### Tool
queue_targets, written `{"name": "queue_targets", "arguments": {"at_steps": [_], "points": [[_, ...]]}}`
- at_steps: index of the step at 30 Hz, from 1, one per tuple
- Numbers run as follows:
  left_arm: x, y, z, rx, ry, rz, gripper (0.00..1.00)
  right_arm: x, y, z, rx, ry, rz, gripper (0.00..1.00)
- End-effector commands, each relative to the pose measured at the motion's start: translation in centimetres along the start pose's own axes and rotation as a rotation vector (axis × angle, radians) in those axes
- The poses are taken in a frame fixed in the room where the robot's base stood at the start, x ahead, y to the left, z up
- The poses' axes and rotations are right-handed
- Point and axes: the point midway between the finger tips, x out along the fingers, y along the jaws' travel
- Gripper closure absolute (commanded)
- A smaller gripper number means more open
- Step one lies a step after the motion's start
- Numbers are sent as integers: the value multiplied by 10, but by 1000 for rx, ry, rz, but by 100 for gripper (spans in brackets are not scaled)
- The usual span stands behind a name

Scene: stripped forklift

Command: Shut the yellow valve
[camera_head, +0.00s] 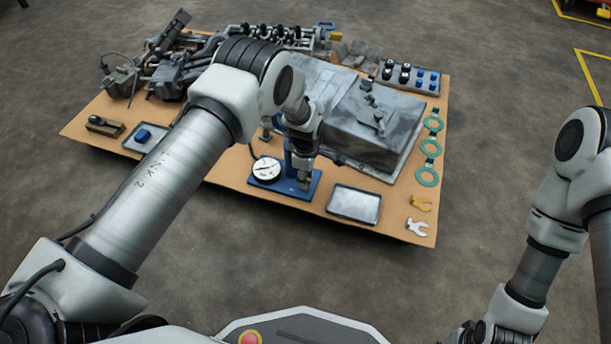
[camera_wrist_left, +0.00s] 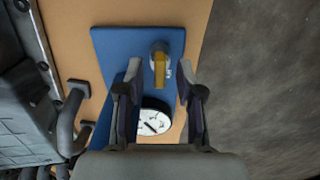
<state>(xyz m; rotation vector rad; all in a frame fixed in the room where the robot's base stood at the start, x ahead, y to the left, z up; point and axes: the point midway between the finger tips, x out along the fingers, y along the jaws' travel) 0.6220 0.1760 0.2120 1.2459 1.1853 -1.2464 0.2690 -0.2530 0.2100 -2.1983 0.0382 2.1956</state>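The yellow valve handle (camera_wrist_left: 159,73) sits on a grey metal fitting on a blue base plate (camera_wrist_left: 112,45) in the left wrist view. A round white dial gauge (camera_wrist_left: 154,122) is close by on the same stand. In the head view the blue base (camera_head: 292,189) and gauge (camera_head: 267,169) show near the board's front edge, and my gripper hides the valve. My left gripper (camera_wrist_left: 159,72) is open, its two fingers on either side of the handle with a visible gap. It points down over the stand in the head view (camera_head: 303,183). My right gripper (camera_head: 472,334) is partly cut off at the bottom.
A tan board (camera_head: 235,175) carries the parts. A grey metal housing (camera_head: 370,125) stands just behind the stand. An empty grey tray (camera_head: 354,204) lies right of it, with green rings (camera_head: 430,148) and small clips (camera_head: 418,227) farther right.

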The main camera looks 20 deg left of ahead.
Motion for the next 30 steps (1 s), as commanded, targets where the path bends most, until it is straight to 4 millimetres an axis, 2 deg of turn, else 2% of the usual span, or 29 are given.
{"name": "queue_targets", "arguments": {"at_steps": [5,13,18,21,30], "points": [[-16,1,0,0,1,2,64,0,0,0,0,0,0,60],[-83,1,0,0,1,3,64,0,0,0,0,0,0,60],[-113,0,0,0,0,1,64,0,0,0,0,0,0,60],[-119,0,0,1,0,0,64,0,0,0,0,0,0,60],[-120,0,0,1,0,-1,64,0,0,0,0,0,0,60]]}}
